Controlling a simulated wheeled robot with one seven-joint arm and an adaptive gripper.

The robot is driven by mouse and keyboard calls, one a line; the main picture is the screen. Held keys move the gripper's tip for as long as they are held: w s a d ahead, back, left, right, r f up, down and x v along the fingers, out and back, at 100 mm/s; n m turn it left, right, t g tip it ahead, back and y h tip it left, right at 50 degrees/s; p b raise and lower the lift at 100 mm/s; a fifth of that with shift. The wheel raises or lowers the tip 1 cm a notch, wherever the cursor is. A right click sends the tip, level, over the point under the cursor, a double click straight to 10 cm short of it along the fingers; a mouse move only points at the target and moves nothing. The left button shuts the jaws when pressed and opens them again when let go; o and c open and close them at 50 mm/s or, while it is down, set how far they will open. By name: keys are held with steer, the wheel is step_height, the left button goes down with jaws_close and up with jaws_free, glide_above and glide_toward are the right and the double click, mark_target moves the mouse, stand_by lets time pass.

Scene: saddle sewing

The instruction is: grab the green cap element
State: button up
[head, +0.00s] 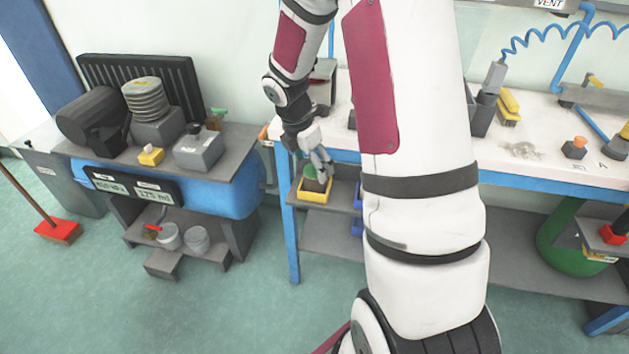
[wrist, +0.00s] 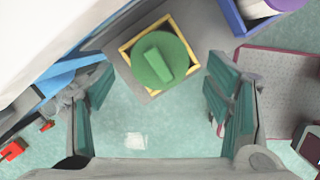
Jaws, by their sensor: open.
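The green cap element (wrist: 160,60) is round with a raised bar across its top. It sits in a yellow-rimmed tray (wrist: 125,50) on a grey shelf. In the head view the cap (head: 309,171) shows partly behind my gripper, in the yellow tray (head: 314,196) under the bench's left end. My gripper (wrist: 160,100) is open and empty, its two green-padded fingers spread left and right of the cap in the picture. The cap lies between and beyond the fingertips, with no visible touch. In the head view my gripper (head: 320,163) is just above the tray.
The white workbench top (head: 540,165) lies above the shelf, close to my gripper. A blue bin (wrist: 235,20) with a purple and white item stands right of the tray. A blue compressor (head: 215,193) stands left of the bench, with open floor between.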

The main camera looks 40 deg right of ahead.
mark_target(315, 174)
steer(key=b+x, duration=0.1)
steer(key=x, duration=0.4)
steer(key=shift+r, duration=0.1)
steer(key=c, duration=1.3)
steer(key=shift+o, duration=0.2)
